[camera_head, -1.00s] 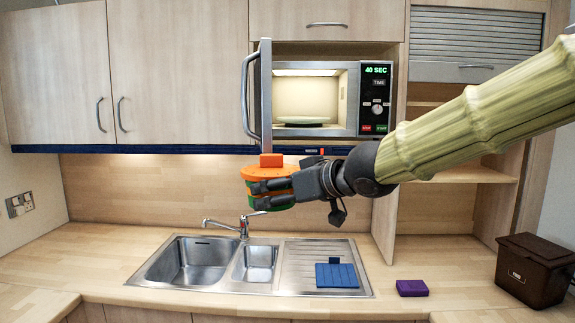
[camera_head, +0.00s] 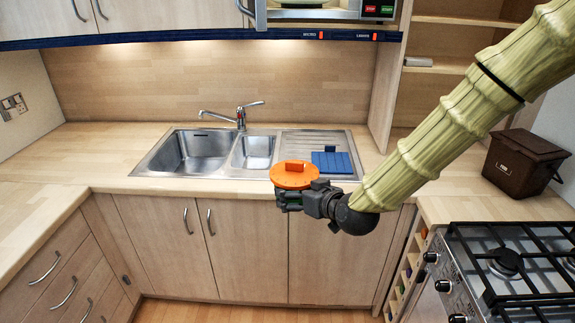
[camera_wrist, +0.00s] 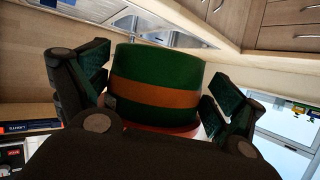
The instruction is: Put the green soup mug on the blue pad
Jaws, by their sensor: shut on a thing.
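The green soup mug, with an orange band, fills the middle of the wrist view (camera_wrist: 155,68) between my fingers. In the head view its orange lid (camera_head: 294,176) with a raised tab faces up, and little of the green body shows. My gripper (camera_head: 290,200) is shut on the mug and holds it in front of the counter's front edge, left of and nearer than the pad. The blue pad (camera_head: 334,163) lies on the sink's ribbed drainboard and has a raised tab at its back edge. Its top is bare.
The sink basin (camera_head: 190,152) and tap (camera_head: 240,116) are left of the pad. A brown bin (camera_head: 520,163) stands on the counter at right, beyond the gas hob (camera_head: 520,262). The microwave (camera_head: 325,12) hangs above. The left counter is clear.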

